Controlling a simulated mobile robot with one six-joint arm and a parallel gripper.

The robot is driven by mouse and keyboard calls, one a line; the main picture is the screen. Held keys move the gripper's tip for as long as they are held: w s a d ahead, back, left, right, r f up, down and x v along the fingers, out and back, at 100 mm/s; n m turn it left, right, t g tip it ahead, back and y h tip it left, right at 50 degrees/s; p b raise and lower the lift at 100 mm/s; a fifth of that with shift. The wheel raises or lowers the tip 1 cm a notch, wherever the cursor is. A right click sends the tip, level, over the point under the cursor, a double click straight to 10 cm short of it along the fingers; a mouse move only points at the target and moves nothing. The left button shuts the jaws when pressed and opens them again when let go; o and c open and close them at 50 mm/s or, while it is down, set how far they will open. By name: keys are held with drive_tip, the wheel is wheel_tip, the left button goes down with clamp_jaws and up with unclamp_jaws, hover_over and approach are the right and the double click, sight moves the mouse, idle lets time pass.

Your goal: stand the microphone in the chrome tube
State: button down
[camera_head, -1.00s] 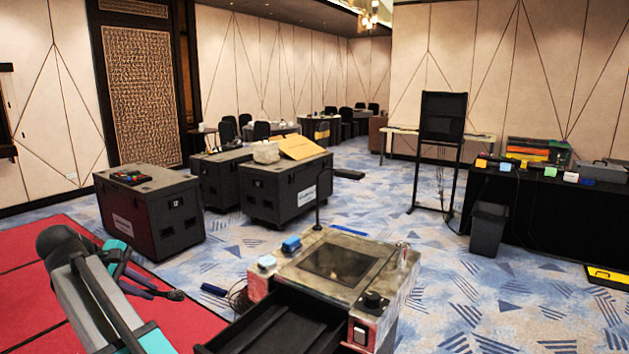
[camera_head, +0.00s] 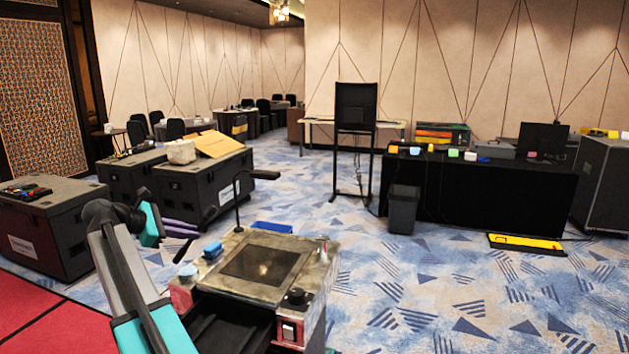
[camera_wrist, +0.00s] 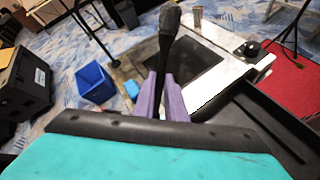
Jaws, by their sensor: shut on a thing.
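The black microphone (camera_wrist: 168,35) stands up between the purple fingers of my gripper (camera_wrist: 165,95) in the wrist view, its head toward the top of the picture. My gripper is shut on it. In the head view my gripper (camera_head: 185,229) is left of the console, and a thin dark part of the microphone (camera_head: 183,250) shows below the fingers. The small chrome tube (camera_head: 323,246) stands upright at the back right corner of the console top. It also shows in the wrist view (camera_wrist: 197,15), right of the microphone head and apart from it. Its opening is too small to make out.
The worn console (camera_head: 330,270) has a dark screen, a black knob (camera_head: 296,296), a thin gooseneck (camera_head: 237,200) and a blue block (camera_head: 212,250) on top. Its front drawer (camera_wrist: 270,120) is out. A blue bin (camera_wrist: 95,82) stands behind it. Black cases (camera_head: 205,190) stand behind left.

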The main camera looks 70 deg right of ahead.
drive_tip(key=s+d+r+n+g+h+p, duration=0.1)
drive_tip(key=s+d+r, duration=0.4)
drive_tip(key=s+d, duration=0.9)
drive_tip(key=s+d+r+n+g+h+p, duration=0.1)
drive_tip(key=s+d+r+g+h+p, duration=0.1)
drive_tip(key=s+d, duration=1.1)
wheel_tip(320, 180, up, 3)
drive_tip(key=s+g+h, duration=0.1)
drive_tip(key=s+g, duration=0.1)
drive_tip(key=shift+d+n+g+p, duration=0.3)
drive_tip(key=shift+d+g, duration=0.05)
drive_tip(key=shift+g, duration=0.05)
drive_tip(key=shift+f, duration=0.25)
wheel_tip(320, 180, down, 12)
drive_tip(key=b, duration=0.6)
drive_tip(key=shift+b, duration=0.3)
drive_tip(key=shift+f+b, duration=0.35)
drive_tip(key=shift+f, duration=0.9)
idle(0.4)
drive_tip(key=c, duration=1.7)
unclamp_jaws()
